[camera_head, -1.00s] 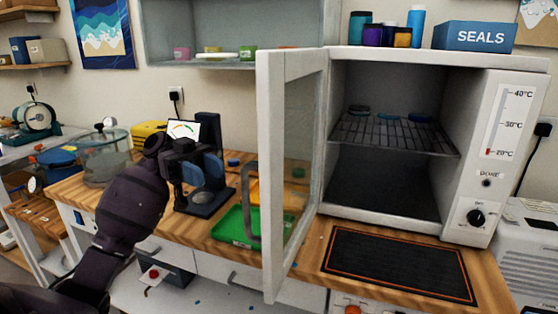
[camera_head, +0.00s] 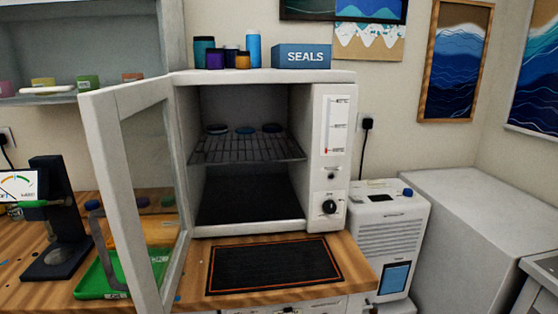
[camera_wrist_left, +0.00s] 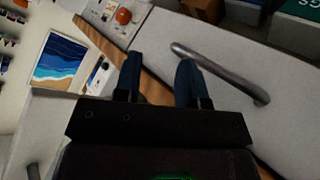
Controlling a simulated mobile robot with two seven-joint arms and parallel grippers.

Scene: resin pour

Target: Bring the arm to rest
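My left gripper (camera_wrist_left: 160,62) shows only in the left wrist view. Its two dark blue fingers stand apart with nothing between them, so it is open and empty. A grey bar handle (camera_wrist_left: 220,73) on a pale panel lies just beyond the fingers, to the right. I cannot tell how far it is from them. No arm of mine shows in the head view, and my right gripper is in neither view.
The white oven (camera_head: 318,214) stands with its glass door (camera_head: 110,150) swung open to the left. A black mat (camera_head: 270,266) lies in front. Left are a green tray (camera_head: 92,285) and a dark stand (camera_head: 58,262). A white appliance (camera_head: 382,235) is right.

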